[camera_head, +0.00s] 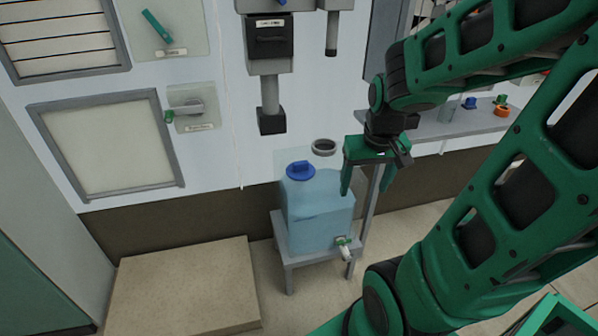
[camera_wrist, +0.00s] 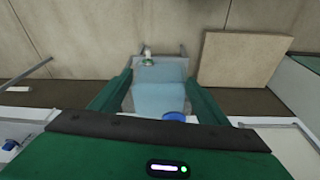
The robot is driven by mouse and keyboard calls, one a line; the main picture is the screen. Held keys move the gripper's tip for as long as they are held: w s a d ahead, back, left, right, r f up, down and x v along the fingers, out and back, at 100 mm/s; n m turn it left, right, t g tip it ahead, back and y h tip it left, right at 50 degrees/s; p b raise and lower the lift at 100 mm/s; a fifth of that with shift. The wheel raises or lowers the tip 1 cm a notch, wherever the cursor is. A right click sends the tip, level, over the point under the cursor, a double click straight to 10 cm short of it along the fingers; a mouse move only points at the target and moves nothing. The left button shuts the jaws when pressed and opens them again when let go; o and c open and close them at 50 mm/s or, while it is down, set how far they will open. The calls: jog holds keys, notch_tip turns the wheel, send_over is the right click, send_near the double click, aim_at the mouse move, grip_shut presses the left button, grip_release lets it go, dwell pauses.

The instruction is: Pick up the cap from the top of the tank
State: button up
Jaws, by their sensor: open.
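The tank (camera_head: 318,215) is a translucent container with bluish liquid, standing on a small grey stand (camera_head: 290,258) against the wall. A blue cap (camera_head: 300,170) sits on the left part of its top. A small valve (camera_head: 344,247) is at its lower front. My gripper (camera_head: 366,188) is open and empty, above and to the right of the cap, near the tank's right side. In the wrist view the tank (camera_wrist: 158,92) shows between my open fingers (camera_wrist: 160,90). The cap (camera_wrist: 176,117) shows near the right finger, partly hidden by the gripper body.
A dark grey ring (camera_head: 323,147) is behind the tank top. A black-ended pipe (camera_head: 271,120) hangs on the wall above. A shelf (camera_head: 440,127) at the right holds small blue, green and orange parts. A beige slab (camera_head: 185,287) lies on the floor at left.

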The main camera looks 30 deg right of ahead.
jog(key=w+d+f+n+t, duration=0.15)
jog(key=w+f, duration=0.25)
jog(key=w, duration=0.5)
jog(key=w+f+n+t, duration=0.1)
jog(key=w+f+t, duration=0.25)
jog(key=w, duration=0.45)
jog(key=t+h, duration=0.2)
jog(key=t, duration=0.3)
send_near(300, 162)
jog(key=shift+s+a+r, duration=0.1)
jog(key=shift+s+a, duration=0.5)
jog(key=shift+s, duration=0.35)
jog(key=shift+w+d+f+m+t, duration=0.25)
jog(key=shift+w+f+m+t, duration=0.1)
jog(key=shift+w+t, duration=0.05)
jog(key=x, duration=1)
jog(key=shift+w+d+f, duration=0.15)
jog(key=shift+w+d, duration=0.1)
jog(key=shift+d, duration=0.15)
jog(key=shift+h, duration=0.3)
jog(key=c, duration=1.3)
